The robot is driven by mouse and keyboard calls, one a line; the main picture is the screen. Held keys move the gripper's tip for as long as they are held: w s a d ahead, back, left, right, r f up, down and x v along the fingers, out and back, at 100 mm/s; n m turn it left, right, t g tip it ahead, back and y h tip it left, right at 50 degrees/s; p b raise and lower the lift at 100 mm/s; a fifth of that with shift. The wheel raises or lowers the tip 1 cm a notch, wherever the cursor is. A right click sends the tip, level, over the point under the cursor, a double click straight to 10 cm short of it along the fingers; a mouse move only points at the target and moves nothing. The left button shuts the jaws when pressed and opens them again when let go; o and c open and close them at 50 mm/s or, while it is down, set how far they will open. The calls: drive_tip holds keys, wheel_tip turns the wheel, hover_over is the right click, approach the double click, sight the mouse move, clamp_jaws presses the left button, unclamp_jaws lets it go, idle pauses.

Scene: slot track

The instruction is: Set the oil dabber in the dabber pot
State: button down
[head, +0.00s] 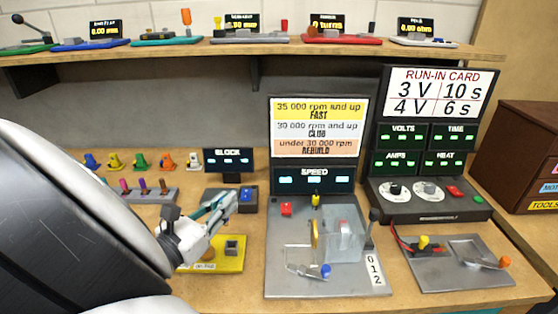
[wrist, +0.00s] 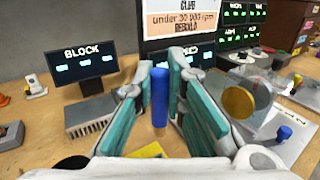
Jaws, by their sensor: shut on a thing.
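My gripper (wrist: 161,75) is shut on a slim blue rod, which I take as the oil dabber (wrist: 159,97); it stands about upright between the teal fingers in the wrist view. In the head view my gripper (head: 232,198) reaches in from the left, with a blue piece (head: 246,194) at its fingertips. A yellow plate (head: 212,265) lies below and carries a small grey square holder (head: 232,246) with a dark opening, probably the dabber pot. The dabber is above the bench, apart from that holder. Only a yellow corner of the plate (wrist: 148,150) shows in the wrist view.
The BLOCK display (head: 228,160) stands behind my gripper. A rack of coloured pegs (head: 145,192) is to the left. The SPEED stand (head: 313,180) and its grey plate with a clear box (head: 340,243) stand close on the right.

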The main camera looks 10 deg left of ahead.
sight(227, 222)
drive_tip(key=shift+w+f, duration=0.35)
drive_tip(key=shift+f, duration=0.1)
drive_tip(key=shift+f+b, duration=0.15)
drive_tip(key=shift+b, duration=0.2)
drive_tip(key=shift+f+b, duration=1.9)
drive_tip(key=shift+f, duration=0.65)
drive_tip(key=shift+f+b, duration=0.6)
drive_tip(key=shift+f, duration=1.2)
drive_tip(key=shift+f, duration=0.15)
drive_tip(key=c, duration=1.6)
unclamp_jaws()
drive_tip(key=shift+o, duration=0.2)
